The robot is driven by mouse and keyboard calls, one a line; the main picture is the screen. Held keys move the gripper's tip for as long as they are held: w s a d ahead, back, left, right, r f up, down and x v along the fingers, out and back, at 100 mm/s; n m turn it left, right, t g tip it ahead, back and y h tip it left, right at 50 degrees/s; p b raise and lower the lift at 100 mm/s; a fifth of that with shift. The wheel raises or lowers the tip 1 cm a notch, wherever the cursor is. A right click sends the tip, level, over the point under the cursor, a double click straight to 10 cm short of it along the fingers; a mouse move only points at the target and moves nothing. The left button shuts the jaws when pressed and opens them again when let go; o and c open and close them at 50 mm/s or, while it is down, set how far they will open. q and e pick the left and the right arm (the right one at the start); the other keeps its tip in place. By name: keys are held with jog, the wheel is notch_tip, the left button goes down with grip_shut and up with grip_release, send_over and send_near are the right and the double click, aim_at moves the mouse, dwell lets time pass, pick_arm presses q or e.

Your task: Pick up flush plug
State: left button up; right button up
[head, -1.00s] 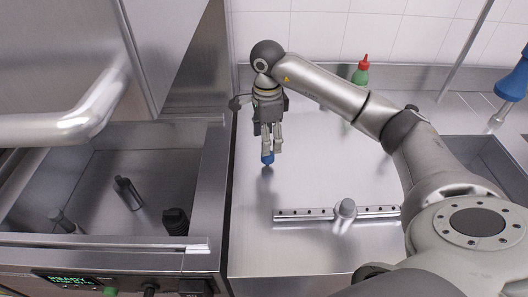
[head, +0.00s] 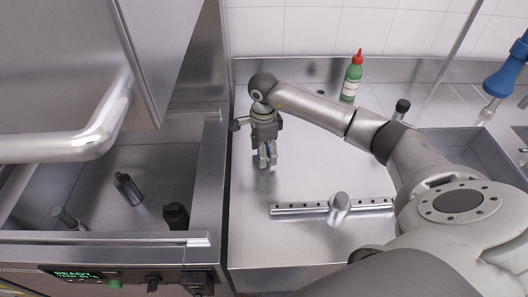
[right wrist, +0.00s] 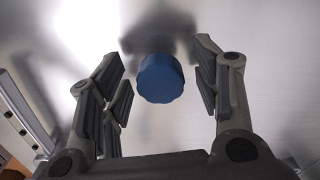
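A blue knob-like piece, which looks to be the flush plug (right wrist: 162,78), shows in the right wrist view over the steel counter. My right gripper (right wrist: 160,85) is open, with its finger pads on both sides of the plug and a visible gap to each. In the head view the right gripper (head: 268,165) points down at the left part of the counter, and its fingers mostly hide the plug. My left gripper is not in view.
A perforated steel bar with a round knob (head: 338,201) lies on the counter (head: 300,240) in front of the gripper. A green bottle (head: 351,82) stands behind. At left is a sunken pan (head: 100,180) with dark cylindrical pieces. A sink is at right.

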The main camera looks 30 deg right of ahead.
jog(key=c, duration=0.7)
jog(key=shift+c, duration=1)
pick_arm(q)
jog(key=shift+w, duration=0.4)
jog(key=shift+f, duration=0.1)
pick_arm(e)
jog(key=shift+r, duration=0.15)
jog(key=shift+r+b, duration=0.6)
jog(key=shift+b, duration=0.15)
pick_arm(q)
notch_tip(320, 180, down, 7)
jog(key=b, duration=0.5)
jog(key=shift+b, duration=0.3)
pick_arm(e)
jog(key=s+d+r, duration=0.2)
jog(key=s+r, duration=0.9)
jog(key=s, duration=0.3)
jog(key=shift+r, duration=0.3)
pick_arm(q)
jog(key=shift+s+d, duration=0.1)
